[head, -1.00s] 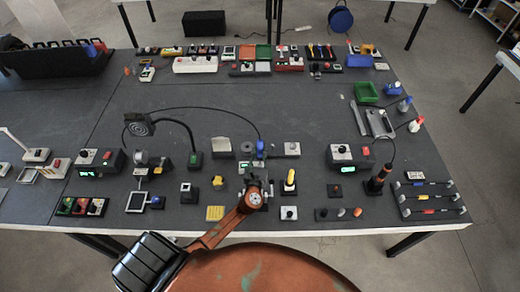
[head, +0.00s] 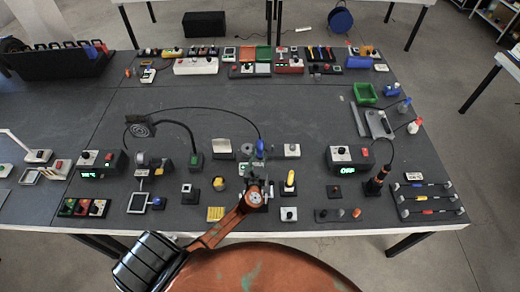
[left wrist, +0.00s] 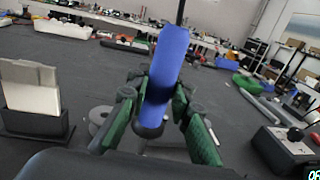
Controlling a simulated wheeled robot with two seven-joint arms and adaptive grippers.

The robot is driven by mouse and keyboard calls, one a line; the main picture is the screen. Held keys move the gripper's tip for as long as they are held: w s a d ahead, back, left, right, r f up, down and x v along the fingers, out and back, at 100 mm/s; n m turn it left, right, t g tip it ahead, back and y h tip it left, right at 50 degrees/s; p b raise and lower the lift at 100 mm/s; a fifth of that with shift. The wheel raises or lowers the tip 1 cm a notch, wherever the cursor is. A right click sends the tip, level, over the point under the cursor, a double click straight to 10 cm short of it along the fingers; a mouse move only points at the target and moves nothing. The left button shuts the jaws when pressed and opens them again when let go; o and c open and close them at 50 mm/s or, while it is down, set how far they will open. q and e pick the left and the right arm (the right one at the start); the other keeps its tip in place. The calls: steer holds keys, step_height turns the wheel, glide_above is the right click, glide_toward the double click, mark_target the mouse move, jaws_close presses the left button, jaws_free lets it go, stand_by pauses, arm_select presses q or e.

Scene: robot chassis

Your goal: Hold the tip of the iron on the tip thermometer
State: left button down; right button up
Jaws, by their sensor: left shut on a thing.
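My left gripper (head: 258,166) is shut around a blue-handled, corded tool (head: 260,147) that looks like an iron. In the left wrist view, the green-padded fingers (left wrist: 157,122) press on both sides of the blue handle (left wrist: 168,58). The handle stands nearly upright, and its dark lower end points down between the fingers; the tip is hidden. A second pen-like iron with orange on it (head: 377,182) stands in a dark holder on the right. I cannot tell which of the small devices is the tip thermometer. My right gripper is not in view.
A control unit (head: 351,156) with a green display reading OFF stands right of the gripper. Another unit (head: 101,161) is at left. A grey plate in a dark stand (left wrist: 32,88) is close on the left. Small devices crowd the front; the mid-table is clearer.

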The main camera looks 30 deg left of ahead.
mark_target(260, 143)
arm_select(q)
step_height(260, 143, up, 6)
steer(key=p, duration=0.4)
steer(key=shift+r+p, duration=0.1)
steer(key=shift+p, duration=0.25)
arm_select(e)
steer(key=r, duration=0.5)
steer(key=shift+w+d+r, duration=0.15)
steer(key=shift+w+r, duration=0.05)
arm_select(q)
steer(key=shift+s+d+f, duration=0.1)
steer(key=shift+d+f, duration=0.05)
steer(key=shift+f, duration=0.05)
steer(key=s+d+r+m+t+h+b, duration=0.1)
steer(key=s+d+m+h+b, duration=0.3)
steer(key=s+d+h+b, duration=0.3)
steer(key=s+d+b, duration=0.4)
steer(key=s+d, duration=0.5)
steer(key=s, duration=0.3)
steer(key=shift+d+r+m+t, duration=0.3)
steer(key=shift+m, duration=0.1)
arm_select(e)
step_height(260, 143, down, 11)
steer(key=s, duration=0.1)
